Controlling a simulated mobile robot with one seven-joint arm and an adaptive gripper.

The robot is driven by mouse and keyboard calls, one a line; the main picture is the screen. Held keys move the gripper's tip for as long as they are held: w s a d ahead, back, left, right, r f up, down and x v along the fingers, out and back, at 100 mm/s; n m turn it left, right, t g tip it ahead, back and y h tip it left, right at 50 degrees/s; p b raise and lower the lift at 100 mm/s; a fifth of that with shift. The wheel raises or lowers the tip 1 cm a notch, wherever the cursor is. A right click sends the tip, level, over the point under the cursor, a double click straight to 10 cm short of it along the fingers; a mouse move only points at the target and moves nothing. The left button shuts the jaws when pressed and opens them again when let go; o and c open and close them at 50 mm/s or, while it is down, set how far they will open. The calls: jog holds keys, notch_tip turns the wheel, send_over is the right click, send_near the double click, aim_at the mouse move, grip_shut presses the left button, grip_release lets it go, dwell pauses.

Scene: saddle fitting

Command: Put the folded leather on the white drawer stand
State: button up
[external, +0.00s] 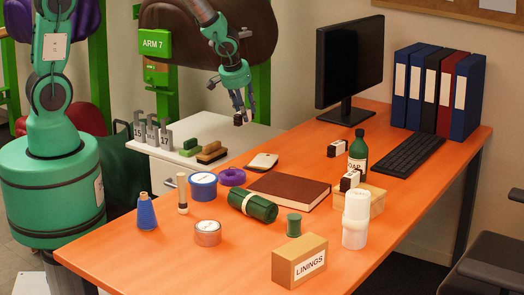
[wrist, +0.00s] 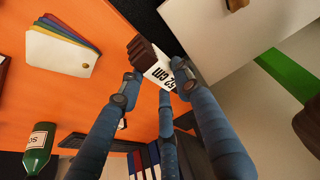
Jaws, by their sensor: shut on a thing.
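The folded leather (wrist: 143,49) is a dark brown, layered strip with a white label band reading "52 cm" (wrist: 159,72). My gripper (wrist: 157,84) is shut on it, with blue fingers on both sides of the label. In the external view my gripper (external: 239,101) hangs down with the small dark leather (external: 238,120) at its fingertips. It appears over the back right part of the white drawer stand (external: 228,128); its exact height is unclear. The stand's white top also shows in the wrist view (wrist: 235,45).
The stand holds grey numbered pieces (external: 152,133) and brushes (external: 211,152). The stand's back right looks clear.

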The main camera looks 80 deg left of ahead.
jog(key=s+a+n+g+b, duration=0.1)
jog(key=s+a+n, duration=0.1)
jog(key=a, duration=0.6)
jog(key=s+a+n+b, duration=0.1)
jog(key=s+a+n, duration=0.1)
jog(key=a, duration=0.6)
notch_tip(320, 180, down, 20)
jog(key=shift+a+p, duration=0.15)
jog(key=shift+p, duration=0.15)
jog(key=shift+r, duration=0.1)
jog(key=shift+w+a+f+p, duration=0.15)
jog(key=shift+w+a+f, duration=0.1)
jog(key=shift+w+a, duration=1.6)
jog(key=shift+w+a+f+p, duration=0.25)
jog(key=shift+w+a, duration=1.15)
jog(key=shift+w, duration=0.95)
jog(key=shift+w+a+f+p, duration=0.1)
jog(key=shift+w+a+f, duration=0.15)
jog(key=shift+w+a, duration=1.6)
jog(key=shift+w+d+f, duration=0.1)
jog(key=shift+w+d, duration=0.15)
jog(key=shift+d, duration=0.05)
jog(key=shift+f+b, duration=0.55)
jog(key=shift+f, duration=1.15)
jog(key=shift+f, duration=0.1)
